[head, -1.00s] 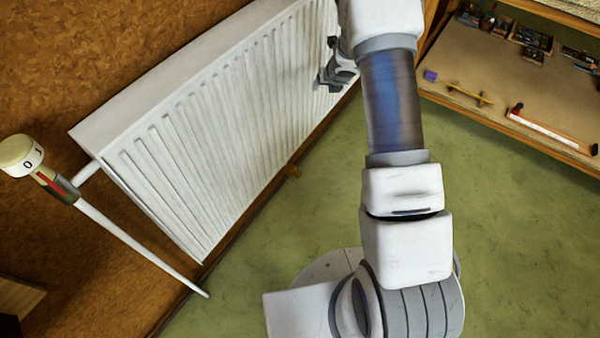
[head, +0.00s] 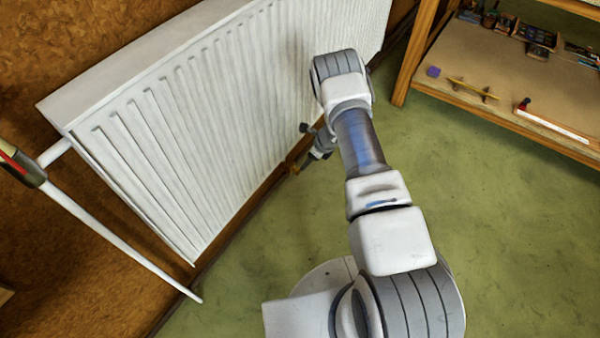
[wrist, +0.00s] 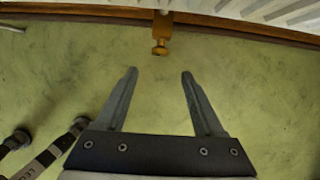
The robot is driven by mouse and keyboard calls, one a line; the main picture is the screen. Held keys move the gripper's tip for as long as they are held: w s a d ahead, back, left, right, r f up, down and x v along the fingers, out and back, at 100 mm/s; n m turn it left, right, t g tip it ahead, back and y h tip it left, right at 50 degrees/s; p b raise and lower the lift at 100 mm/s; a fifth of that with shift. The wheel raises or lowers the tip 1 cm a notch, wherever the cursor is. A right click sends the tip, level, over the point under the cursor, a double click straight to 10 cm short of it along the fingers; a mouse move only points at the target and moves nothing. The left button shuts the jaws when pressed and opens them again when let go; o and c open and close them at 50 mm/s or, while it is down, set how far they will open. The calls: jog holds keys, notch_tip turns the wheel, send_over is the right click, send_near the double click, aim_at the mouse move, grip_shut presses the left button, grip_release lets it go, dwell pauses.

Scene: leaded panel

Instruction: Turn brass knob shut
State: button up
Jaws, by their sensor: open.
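The brass knob (wrist: 160,48) shows in the wrist view, below the radiator's lower edge, ahead of my fingertips and centred between them. In the head view the brass fitting (head: 295,168) is a small yellowish shape under the radiator, partly hidden by my gripper. My gripper (wrist: 159,72) is open and empty, with its two fingers spread apart. The fingertips look short of the knob, with floor showing between them. In the head view my gripper (head: 303,150) is low beside the radiator's bottom edge.
The white ribbed radiator (head: 200,110) stands along the brown wall. A white pipe (head: 110,235) runs to the floor at left. A wooden workbench (head: 480,110) with tools stands at upper right. Green floor (head: 480,210) is clear between.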

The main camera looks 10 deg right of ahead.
aim_at(299, 170)
jog(key=b+x, duration=0.4)
jog(key=x, duration=0.6)
jog(key=shift+w+a+f, duration=0.1)
jog(key=shift+f, duration=0.15)
grip_shut()
